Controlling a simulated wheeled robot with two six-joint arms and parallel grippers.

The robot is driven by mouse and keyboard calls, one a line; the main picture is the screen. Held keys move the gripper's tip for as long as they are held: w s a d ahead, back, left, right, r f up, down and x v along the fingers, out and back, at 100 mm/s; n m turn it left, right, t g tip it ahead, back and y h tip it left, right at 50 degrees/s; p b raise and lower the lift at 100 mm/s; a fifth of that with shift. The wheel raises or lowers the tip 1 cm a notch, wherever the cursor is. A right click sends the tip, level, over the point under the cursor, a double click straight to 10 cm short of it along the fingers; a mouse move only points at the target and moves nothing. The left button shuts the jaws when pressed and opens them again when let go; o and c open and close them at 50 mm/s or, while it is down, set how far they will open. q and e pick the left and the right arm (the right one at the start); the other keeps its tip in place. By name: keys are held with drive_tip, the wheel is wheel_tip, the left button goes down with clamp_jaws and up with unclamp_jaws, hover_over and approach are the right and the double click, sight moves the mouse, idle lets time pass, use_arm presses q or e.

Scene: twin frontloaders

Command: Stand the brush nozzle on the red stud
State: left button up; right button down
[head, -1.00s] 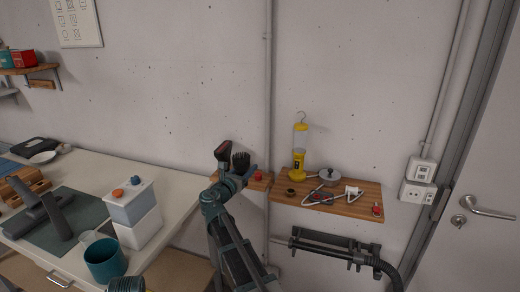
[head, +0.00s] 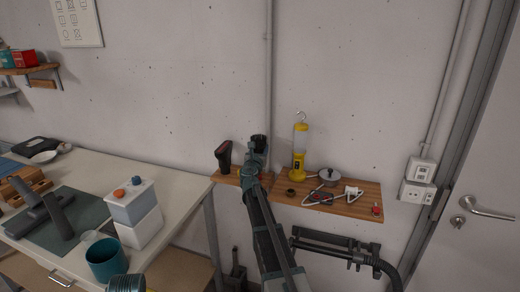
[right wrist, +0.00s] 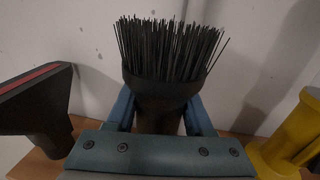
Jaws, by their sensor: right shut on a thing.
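The brush nozzle, with black bristles pointing up, is held upright in my right gripper (right wrist: 160,118). The brush nozzle (right wrist: 165,85) fills the middle of the right wrist view, its neck between the two blue fingers. In the head view the brush nozzle (head: 259,140) shows over the left part of the wall shelf, above my right gripper (head: 257,157). The red stud on that part of the shelf is hidden behind my gripper and arm. I cannot tell whether the nozzle's foot touches anything.
A dark nozzle with a red strip (head: 223,156) stands close on the left; a yellow lamp (head: 298,160) stands close on the right. The wooden shelf (head: 330,208) also bears a small pan, metal parts and a red knob (head: 376,211). A workbench (head: 180,195) lies left.

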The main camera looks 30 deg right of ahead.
drive_tip(key=shift+f+b, duration=2.3)
drive_tip(key=shift+f, duration=0.1)
drive_tip(key=shift+f+b, duration=1.45)
drive_tip(key=shift+b, duration=0.05)
idle(0.4)
drive_tip(key=shift+c, duration=1)
unclamp_jaws()
drive_tip(key=v, duration=1.3)
drive_tip(key=shift+s+a, duration=0.25)
drive_tip(key=shift+a, duration=0.05)
